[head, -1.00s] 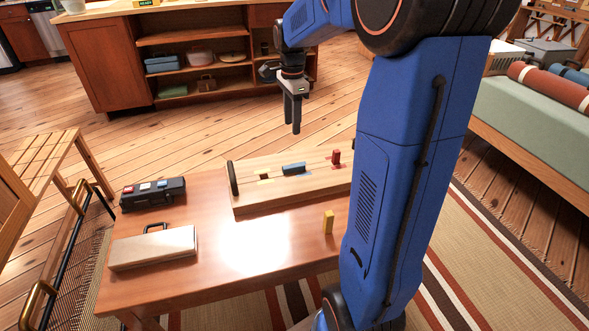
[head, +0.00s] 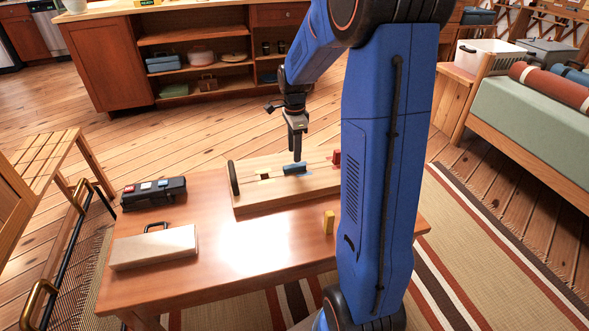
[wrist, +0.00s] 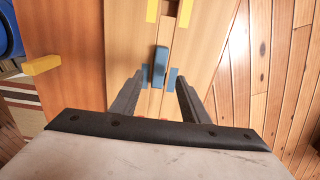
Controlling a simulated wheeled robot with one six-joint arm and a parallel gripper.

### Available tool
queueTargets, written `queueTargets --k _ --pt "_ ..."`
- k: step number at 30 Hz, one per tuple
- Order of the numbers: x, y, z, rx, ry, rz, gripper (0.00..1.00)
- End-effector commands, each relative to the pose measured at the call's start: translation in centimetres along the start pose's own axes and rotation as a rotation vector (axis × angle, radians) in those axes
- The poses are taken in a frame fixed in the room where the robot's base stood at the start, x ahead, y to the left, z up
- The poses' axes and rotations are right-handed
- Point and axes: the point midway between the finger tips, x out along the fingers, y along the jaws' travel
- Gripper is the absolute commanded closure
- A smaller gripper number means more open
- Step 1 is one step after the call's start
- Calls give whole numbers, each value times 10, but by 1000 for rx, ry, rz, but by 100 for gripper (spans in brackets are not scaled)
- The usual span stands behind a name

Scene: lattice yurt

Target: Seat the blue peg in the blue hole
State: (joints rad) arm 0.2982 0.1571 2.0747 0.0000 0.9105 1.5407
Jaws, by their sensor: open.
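The blue peg (head: 295,168) lies lengthwise on the wooden board (head: 250,205) on the table. In the wrist view the blue peg (wrist: 160,67) lies along the board's groove, beside and between two blue marks (wrist: 173,78). The blue hole itself is not clearly visible, and I cannot tell how the peg meets it. My gripper (head: 297,159) is just above the peg in the head view. In the wrist view my gripper (wrist: 160,80) is open, pointing down, one finger on each side of the peg's near end.
A red peg (head: 337,158) is at the board's right end, partly behind my arm.

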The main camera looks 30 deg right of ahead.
Motion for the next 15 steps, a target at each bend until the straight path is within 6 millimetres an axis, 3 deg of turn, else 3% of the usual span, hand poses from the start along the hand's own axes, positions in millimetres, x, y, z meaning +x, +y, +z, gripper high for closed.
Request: queueTargets --k 5,15 --pt "9 0 0 0 0 1 59" --pt "51 1 0 0 0 1 59"
